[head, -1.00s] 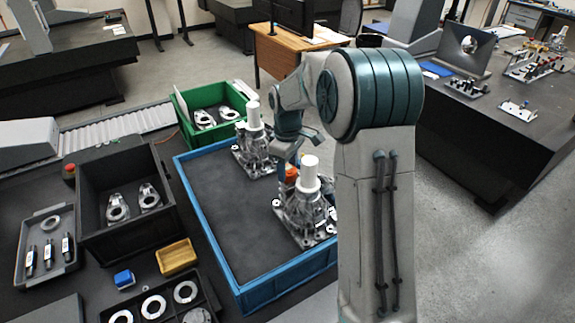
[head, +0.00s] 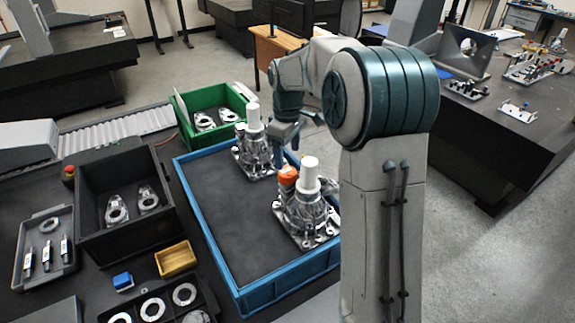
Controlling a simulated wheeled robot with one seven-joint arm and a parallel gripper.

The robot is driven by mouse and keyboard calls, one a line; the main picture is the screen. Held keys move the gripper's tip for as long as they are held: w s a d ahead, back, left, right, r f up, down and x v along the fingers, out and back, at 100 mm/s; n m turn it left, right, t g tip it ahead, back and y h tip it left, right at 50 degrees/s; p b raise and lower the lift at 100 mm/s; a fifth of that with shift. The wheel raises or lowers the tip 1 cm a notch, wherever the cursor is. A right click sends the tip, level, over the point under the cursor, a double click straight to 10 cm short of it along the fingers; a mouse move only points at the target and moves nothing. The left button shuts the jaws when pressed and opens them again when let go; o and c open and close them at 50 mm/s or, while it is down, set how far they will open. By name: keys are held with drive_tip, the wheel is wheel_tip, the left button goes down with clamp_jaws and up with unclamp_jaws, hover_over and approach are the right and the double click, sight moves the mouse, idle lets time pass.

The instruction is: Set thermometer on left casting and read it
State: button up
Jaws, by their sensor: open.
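Two grey metal castings, each with a white upright cylinder, stand in a blue-rimmed tray. The left casting (head: 254,152) is farther back; the right casting (head: 306,215) is nearer. An orange object, probably the thermometer (head: 288,176), rests at the top of the right casting, just left of its white cylinder. Its display cannot be read from here. My gripper (head: 287,153) is open and empty, pointing down just above and behind the orange object, to the right of the left casting. The gap between gripper and orange object is small.
The blue tray (head: 213,232) has bare floor at its left and front. A green bin (head: 183,119) stands behind it. A black bin (head: 99,238), a yellow box (head: 176,258) and a blue block (head: 123,281) lie left.

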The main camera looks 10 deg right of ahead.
sight(287, 172)
wheel_tip(287, 172, up, 6)
drive_tip(key=f, duration=0.1)
drive_tip(key=s+r+m+t, duration=0.25)
drive_tip(key=s+m, duration=0.25)
drive_tip(key=s, duration=1)
drive_tip(key=s+f+m, duration=0.2)
drive_tip(key=s, duration=0.4)
drive_tip(key=s+f+m, duration=0.2)
drive_tip(key=s, duration=0.5)
drive_tip(key=shift+f+m+t, duration=0.3)
drive_tip(key=shift+f+t, duration=0.05)
drive_tip(key=shift+t, duration=0.1)
